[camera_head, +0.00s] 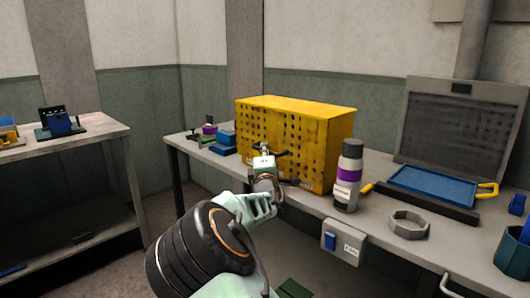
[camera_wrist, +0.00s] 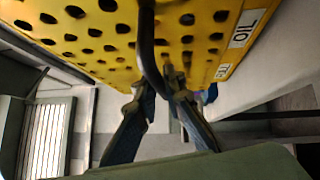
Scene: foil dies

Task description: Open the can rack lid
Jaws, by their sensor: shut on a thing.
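The can rack appears to be the yellow perforated box (camera_head: 290,140) on the workbench; its lid looks closed, with a flat yellow top (camera_head: 297,104). In the wrist view the box's holed yellow front (camera_wrist: 105,40) fills the upper part. A dark curved bar handle (camera_wrist: 147,45) stands out from that front. My gripper (camera_wrist: 156,92) is shut on this handle, one finger on each side. In the head view my gripper (camera_head: 266,153) is at the front face of the box. The exact contact is partly hidden by the fingers.
A grey and white bottle with a purple band (camera_head: 348,176) stands close to the right of the box. Further right are a grey ring (camera_head: 408,224), a blue tray (camera_head: 432,185) and an upright grey panel (camera_head: 457,125). Small blue items (camera_head: 226,140) sit left.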

